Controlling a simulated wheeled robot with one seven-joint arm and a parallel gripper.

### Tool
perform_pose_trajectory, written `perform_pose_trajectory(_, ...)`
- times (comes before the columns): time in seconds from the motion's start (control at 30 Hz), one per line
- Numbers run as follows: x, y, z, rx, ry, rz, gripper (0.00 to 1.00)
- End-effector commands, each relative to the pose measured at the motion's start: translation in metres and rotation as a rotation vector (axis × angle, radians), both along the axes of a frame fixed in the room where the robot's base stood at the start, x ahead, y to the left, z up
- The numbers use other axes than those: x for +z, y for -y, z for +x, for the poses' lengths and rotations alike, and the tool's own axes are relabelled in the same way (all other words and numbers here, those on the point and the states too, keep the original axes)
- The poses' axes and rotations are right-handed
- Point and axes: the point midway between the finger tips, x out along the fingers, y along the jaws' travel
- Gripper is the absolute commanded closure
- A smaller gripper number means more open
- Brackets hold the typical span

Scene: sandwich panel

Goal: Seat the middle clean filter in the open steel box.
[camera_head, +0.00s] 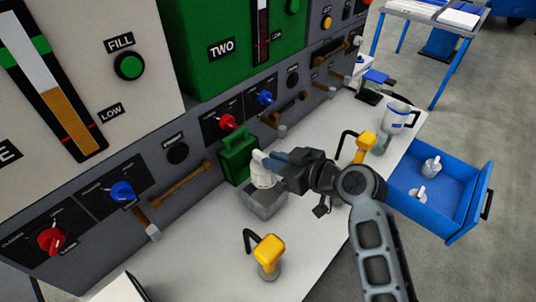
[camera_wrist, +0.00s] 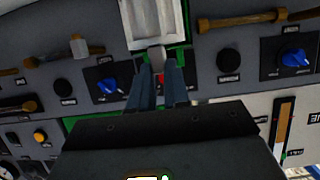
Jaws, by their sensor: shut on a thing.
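My gripper (camera_head: 272,160) is shut on a white ribbed filter (camera_head: 262,174), held upright over the open steel box (camera_head: 264,207). In the wrist view, my fingers (camera_wrist: 158,72) close on the grey knob above the filter's white ribbed body (camera_wrist: 148,20). The filter's lower end meets the box opening in the head view; I cannot tell how far inside it is. The grey box stands on the white counter. Two more white filter-like pieces, one farther (camera_head: 432,165) and one nearer (camera_head: 420,194), stand in the blue drawer (camera_head: 463,213).
A green handled container (camera_head: 237,156) stands close behind the box. Yellow-topped pumps stand in front (camera_head: 268,252) and at right (camera_head: 365,146); a clear jug (camera_head: 398,118) is farther right. The control panel (camera_head: 178,195) with knobs and pipes borders the counter (camera_head: 190,265), clear at front left.

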Motion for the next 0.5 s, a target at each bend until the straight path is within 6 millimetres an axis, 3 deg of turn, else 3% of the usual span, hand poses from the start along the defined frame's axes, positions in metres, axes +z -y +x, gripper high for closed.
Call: perform_pose_trajectory(0.5, -0.034, 0.0, 0.0, 0.0, 0.0, 0.001, 1.0)
